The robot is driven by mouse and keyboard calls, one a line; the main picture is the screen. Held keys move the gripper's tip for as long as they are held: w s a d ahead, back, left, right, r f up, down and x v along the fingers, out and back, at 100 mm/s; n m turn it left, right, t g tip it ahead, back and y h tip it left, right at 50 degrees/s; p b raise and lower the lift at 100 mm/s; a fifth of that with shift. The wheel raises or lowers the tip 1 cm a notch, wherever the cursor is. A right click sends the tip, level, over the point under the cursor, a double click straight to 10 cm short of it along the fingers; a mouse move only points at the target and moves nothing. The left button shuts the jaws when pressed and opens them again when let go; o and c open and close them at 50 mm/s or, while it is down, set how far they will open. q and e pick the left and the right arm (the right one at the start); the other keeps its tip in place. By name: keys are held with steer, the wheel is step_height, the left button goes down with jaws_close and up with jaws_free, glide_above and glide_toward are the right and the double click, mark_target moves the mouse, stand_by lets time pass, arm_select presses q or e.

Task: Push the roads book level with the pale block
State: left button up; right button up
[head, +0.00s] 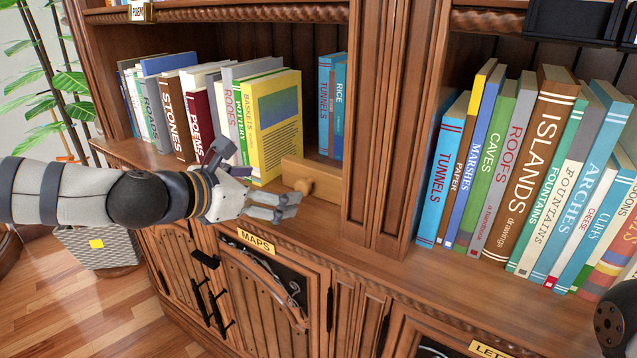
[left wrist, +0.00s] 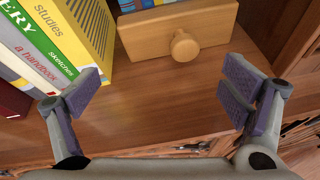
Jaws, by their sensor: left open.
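The roads book (head: 152,110) is grey with ROADS on its spine. It stands upright in the left shelf bay, left of the brown Stones book (head: 175,118). The pale block (head: 314,178) is wooden with a round knob and sits on the shelf board right of the yellow book; it also shows in the left wrist view (left wrist: 205,32). My left gripper (head: 258,178) is open and empty, in front of the shelf near the pale block and right of the roads book. Its two spread fingers show in the left wrist view (left wrist: 163,92). The roads book is not visible there.
The yellow book (head: 278,125) and several others stand between the roads book and the pale block. Tunnels and Rice books (head: 331,105) stand behind the block. A wooden pillar (head: 385,120) divides this bay from another row of books. The shelf's front strip is clear.

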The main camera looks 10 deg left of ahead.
mark_target(291, 180)
arm_select(q)
steer(key=x, duration=0.5)
steer(key=shift+w+d+r+b, duration=0.15)
steer(key=shift+w+d+b, duration=0.05)
steer(key=shift+w+b, duration=0.15)
steer(key=shift+w+d, duration=0.15)
steer(key=shift+w, duration=0.2)
steer(key=shift+r, duration=0.1)
jaws_close()
